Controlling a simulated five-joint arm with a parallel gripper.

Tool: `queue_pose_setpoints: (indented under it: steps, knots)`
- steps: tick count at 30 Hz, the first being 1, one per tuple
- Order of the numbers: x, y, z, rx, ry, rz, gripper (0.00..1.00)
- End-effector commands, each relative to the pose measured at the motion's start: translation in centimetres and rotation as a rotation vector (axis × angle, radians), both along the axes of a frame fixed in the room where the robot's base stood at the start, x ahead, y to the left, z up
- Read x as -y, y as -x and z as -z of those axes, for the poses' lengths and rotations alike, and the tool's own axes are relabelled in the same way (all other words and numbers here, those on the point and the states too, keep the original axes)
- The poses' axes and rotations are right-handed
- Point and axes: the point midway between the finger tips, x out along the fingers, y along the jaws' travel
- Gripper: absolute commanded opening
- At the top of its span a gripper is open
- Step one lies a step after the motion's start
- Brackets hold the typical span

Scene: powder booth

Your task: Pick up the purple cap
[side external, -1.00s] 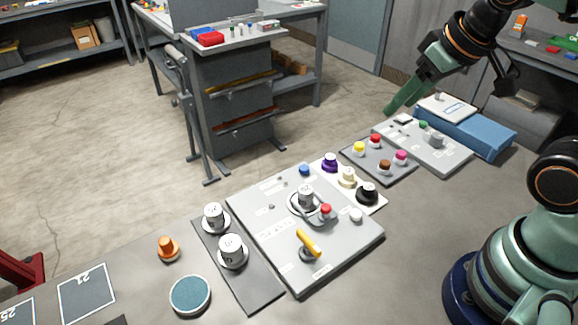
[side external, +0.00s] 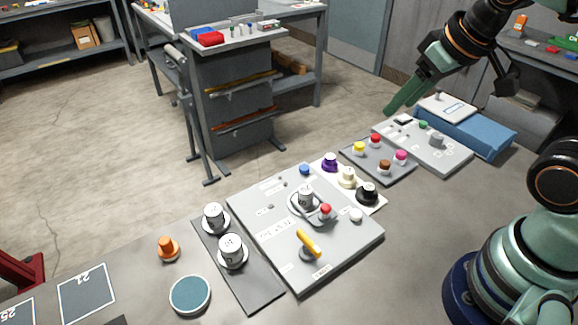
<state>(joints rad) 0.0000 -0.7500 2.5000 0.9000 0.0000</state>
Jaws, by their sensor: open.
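The purple cap (side external: 330,160) stands upright on a pale strip at the back right edge of the large grey panel, at the far end of a row with a cream cap (side external: 347,176) and a black cap (side external: 368,192). My gripper (side external: 397,100) is above and to the right of the purple cap in the picture, well apart from it. Its green fingers point down and left. It is open, and I see nothing between the fingers.
The grey panel (side external: 262,243) carries a yellow lever (side external: 308,243), a red knob (side external: 326,210) and a white dial. A smaller board (side external: 402,177) with several coloured knobs lies right of the purple cap. An orange cap (side external: 168,249) and a teal disc (side external: 190,295) sit at the left.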

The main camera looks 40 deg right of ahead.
Motion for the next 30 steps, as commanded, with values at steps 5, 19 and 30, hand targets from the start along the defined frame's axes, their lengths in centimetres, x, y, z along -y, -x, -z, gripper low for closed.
queue_pose_setpoints:
  steps: [5, 19, 30]
  knots:
    - [0.0, 0.0, 0.0, 0.0, 0.0, 0.0, 0.69]
    - [0.1, -3.1, 0.1, -0.099, -0.103, 0.219, 0.69]
    - [0.2, -10.2, 3.5, -0.28, -0.257, 0.719, 0.69]
